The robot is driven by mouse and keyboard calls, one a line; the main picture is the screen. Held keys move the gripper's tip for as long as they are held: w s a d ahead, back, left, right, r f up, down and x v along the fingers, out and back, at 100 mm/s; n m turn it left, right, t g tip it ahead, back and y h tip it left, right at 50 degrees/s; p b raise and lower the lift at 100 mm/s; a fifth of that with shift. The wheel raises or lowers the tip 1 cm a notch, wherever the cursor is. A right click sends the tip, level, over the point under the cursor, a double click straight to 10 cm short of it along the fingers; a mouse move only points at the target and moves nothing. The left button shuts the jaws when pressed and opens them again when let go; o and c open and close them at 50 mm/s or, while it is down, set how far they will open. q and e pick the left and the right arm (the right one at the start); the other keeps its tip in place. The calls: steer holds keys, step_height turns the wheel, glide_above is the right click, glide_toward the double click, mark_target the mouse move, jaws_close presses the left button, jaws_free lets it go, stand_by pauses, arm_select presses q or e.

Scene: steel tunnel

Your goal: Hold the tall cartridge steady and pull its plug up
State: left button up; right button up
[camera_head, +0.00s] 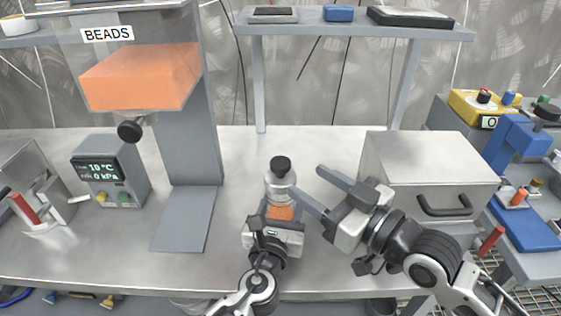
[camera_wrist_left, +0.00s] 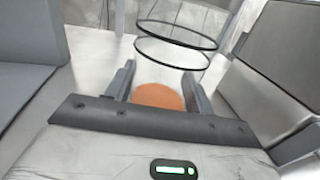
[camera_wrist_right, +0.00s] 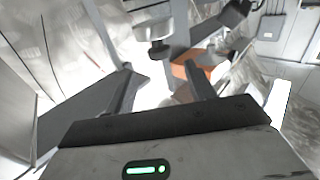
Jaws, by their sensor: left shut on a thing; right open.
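The tall cartridge (camera_head: 279,188) stands upright on the bench in the head view, clear-walled with orange contents low down. Its black plug (camera_head: 281,165) sits in its top. My left gripper (camera_head: 281,212) is shut around the lower cartridge; in the left wrist view the orange contents (camera_wrist_left: 158,97) show between its fingers, with dark rings of the cartridge above. My right gripper (camera_head: 309,181) is open and empty, just right of the cartridge's upper part, its fingers pointing up and left.
A bead hopper (camera_head: 140,75) on a grey column (camera_head: 188,120) stands left, with a display box (camera_head: 108,172) beside it. A metal case (camera_head: 428,170) with a handle stands close behind my right arm. A shelf (camera_head: 350,28) spans the back. Bench behind the cartridge is clear.

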mark_target(281, 162)
steer(key=x, duration=0.8)
steer(key=shift+w+a, duration=0.1)
steer(key=shift+a, duration=0.05)
jaws_close()
steer(key=shift+r, duration=0.75)
jaws_free()
steer(key=shift+f, duration=0.1)
steer(key=v, duration=1.2)
